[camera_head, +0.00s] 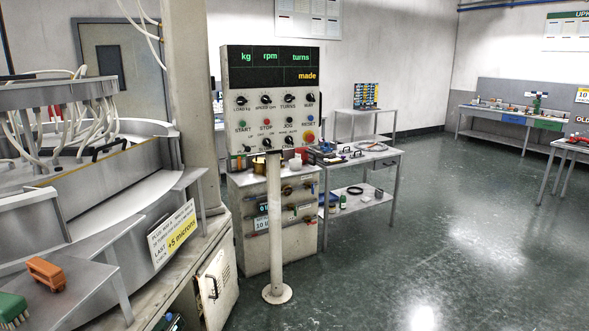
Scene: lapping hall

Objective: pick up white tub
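I cannot clearly make out a white tub in the head view. A small pale item (301,153) stands beside a red one on top of the grey cabinet behind the control panel, but it is too small to tell what it is. The control panel hides part of that cabinet top. Neither of my grippers is in view.
The control panel (270,105) stands on a post with a round foot (277,293). A large machine (100,210) fills the left, with an orange block-like item (46,273) on its shelf. A grey table (368,162) stands behind the panel. Green floor (440,240) is clear at right.

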